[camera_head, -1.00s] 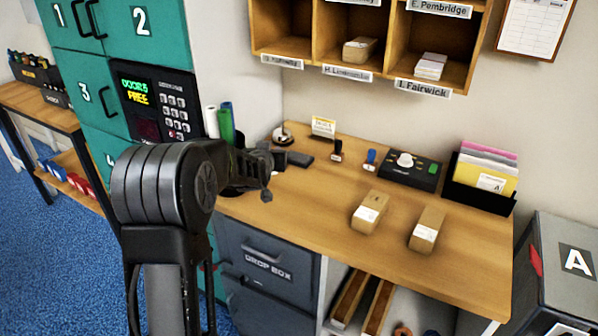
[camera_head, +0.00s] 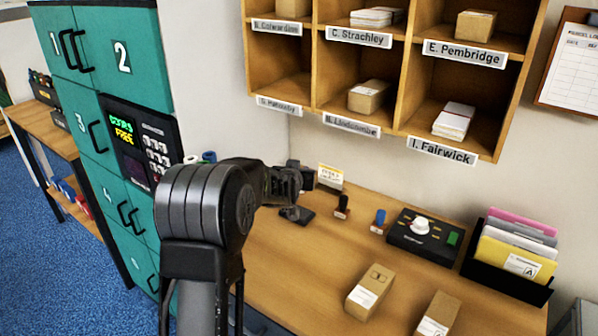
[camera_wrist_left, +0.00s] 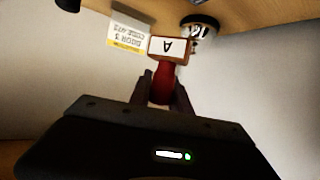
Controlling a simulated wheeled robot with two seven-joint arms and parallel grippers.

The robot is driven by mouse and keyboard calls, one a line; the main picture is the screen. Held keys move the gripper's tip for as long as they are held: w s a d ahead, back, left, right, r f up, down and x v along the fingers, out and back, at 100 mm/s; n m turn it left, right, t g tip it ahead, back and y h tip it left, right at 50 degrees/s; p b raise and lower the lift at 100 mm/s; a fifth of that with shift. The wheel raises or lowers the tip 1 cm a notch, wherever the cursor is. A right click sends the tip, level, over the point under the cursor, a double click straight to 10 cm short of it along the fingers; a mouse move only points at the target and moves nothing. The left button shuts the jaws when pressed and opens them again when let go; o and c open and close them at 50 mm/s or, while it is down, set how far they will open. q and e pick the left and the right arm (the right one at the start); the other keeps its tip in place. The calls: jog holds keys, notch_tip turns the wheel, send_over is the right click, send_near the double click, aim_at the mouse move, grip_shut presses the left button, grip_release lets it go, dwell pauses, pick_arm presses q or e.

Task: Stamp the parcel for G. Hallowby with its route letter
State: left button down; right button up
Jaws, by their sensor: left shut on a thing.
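My left gripper (camera_head: 296,188) is over the back left of the desk, near the dark ink pad (camera_head: 296,215). The stamp cannot be made out in the head view. Two brown parcels with white labels lie on the desk, a left parcel (camera_head: 370,291) and a right parcel (camera_head: 437,315); their names are too small to read. The pigeonhole labelled G. Hallowby (camera_head: 279,105) looks empty. My right gripper is not in view.
A dark stamp (camera_head: 342,206) and a blue stamp (camera_head: 379,221) stand beside a black device (camera_head: 424,238). A file holder (camera_head: 505,270) is at the right. A door code card (camera_head: 330,177) stands behind; a round metal object (camera_wrist_left: 200,25) shows in the wrist view. Desk between is clear.

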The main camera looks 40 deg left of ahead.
pick_arm(q)
jog(key=shift+f+b, duration=2.15)
jog(key=shift+f, duration=0.85)
jog(key=shift+f+b, duration=0.5)
jog(key=shift+f, duration=0.05)
notch_tip(320, 180, up, 7)
jog(key=p, duration=0.5)
